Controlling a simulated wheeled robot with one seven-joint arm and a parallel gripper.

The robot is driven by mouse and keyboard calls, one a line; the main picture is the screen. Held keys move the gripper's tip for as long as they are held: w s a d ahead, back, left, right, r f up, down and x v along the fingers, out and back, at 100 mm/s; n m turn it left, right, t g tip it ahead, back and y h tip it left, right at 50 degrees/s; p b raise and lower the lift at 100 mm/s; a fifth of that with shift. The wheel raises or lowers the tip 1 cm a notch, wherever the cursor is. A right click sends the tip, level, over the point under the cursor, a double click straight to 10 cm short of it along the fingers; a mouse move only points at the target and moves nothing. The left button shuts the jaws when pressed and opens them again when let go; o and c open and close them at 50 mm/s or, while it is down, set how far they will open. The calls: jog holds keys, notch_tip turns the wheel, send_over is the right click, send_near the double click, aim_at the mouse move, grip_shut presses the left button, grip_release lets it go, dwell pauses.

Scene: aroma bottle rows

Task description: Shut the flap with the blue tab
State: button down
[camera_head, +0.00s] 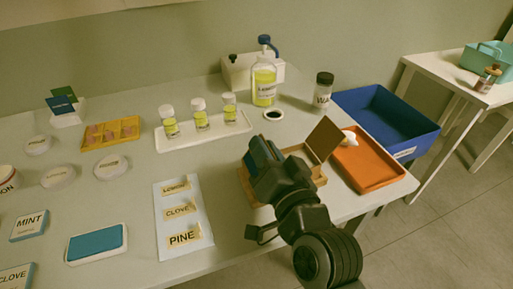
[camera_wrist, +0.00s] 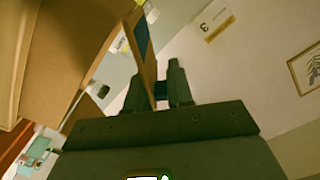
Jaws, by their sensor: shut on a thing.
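A small tan box (camera_head: 318,178) stands near the right front of the table, partly hidden by my arm. A brown flap (camera_head: 325,138) stands raised and tilted at its right side. My gripper (camera_head: 262,152) is over the box's left side, where a dark blue patch shows. Another blue patch (camera_wrist: 141,36) shows higher on that panel. The box's inside is mostly hidden.
An orange tray (camera_head: 372,170) with a white item lies right of the box, and a blue bin (camera_head: 385,115) is beyond it. A black-capped jar (camera_head: 323,92) and a black ring (camera_head: 273,115) stand behind. A label card (camera_head: 183,220) lies to the left.

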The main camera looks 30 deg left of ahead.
jog(key=m, duration=0.2)
jog(key=w+d+f+m, duration=0.1)
jog(key=m, duration=0.1)
jog(key=shift+w+f, duration=0.15)
jog(key=shift+f, duration=0.05)
jog(key=shift+w+d+f+m, duration=0.25)
jog(key=shift+f+m, duration=0.15)
jog(key=shift+m, duration=0.6)
jog(key=c, duration=1.1)
grip_release()
jog(key=shift+f, duration=0.1)
